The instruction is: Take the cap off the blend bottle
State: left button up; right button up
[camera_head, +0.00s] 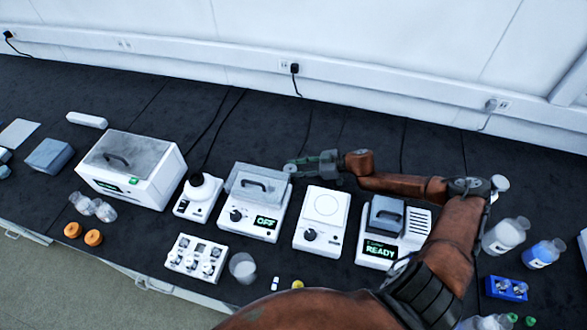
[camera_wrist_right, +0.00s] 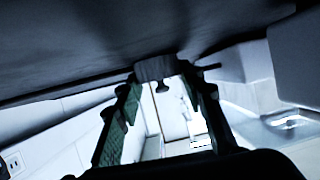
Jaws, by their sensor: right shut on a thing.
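My right gripper (camera_head: 298,167) reaches left over the back of the bench, behind the lidded device that reads OFF. It is shut on a small grey thing (camera_wrist_right: 155,68), which sits between the fingertips in the wrist view; I cannot tell if it is a cap. A clear bottle with a white label (camera_head: 503,235) and a bottle with blue contents (camera_head: 545,252) stand at the right, well away from this gripper. The labels are too small to read, so I cannot tell which is the blend bottle. My left gripper is out of view.
A lidded white box (camera_head: 150,188), a device reading OFF (camera_head: 268,232), a white plate device (camera_head: 322,240) and a device reading READY (camera_head: 375,258) line the bench. A blue rack (camera_head: 506,288) is at the right.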

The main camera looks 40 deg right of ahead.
jog(key=o, duration=1)
jog(key=shift+r, duration=0.15)
jog(key=shift+s+d+r+p, duration=0.15)
jog(key=shift+s+d+p, duration=0.05)
jog(key=shift+d+p, duration=0.1)
jog(key=p+v, duration=0.4)
jog(key=v, duration=0.2)
jog(key=shift+a+r, duration=0.1)
jog(key=shift+s+d, duration=0.3)
jog(key=shift+s, duration=0.05)
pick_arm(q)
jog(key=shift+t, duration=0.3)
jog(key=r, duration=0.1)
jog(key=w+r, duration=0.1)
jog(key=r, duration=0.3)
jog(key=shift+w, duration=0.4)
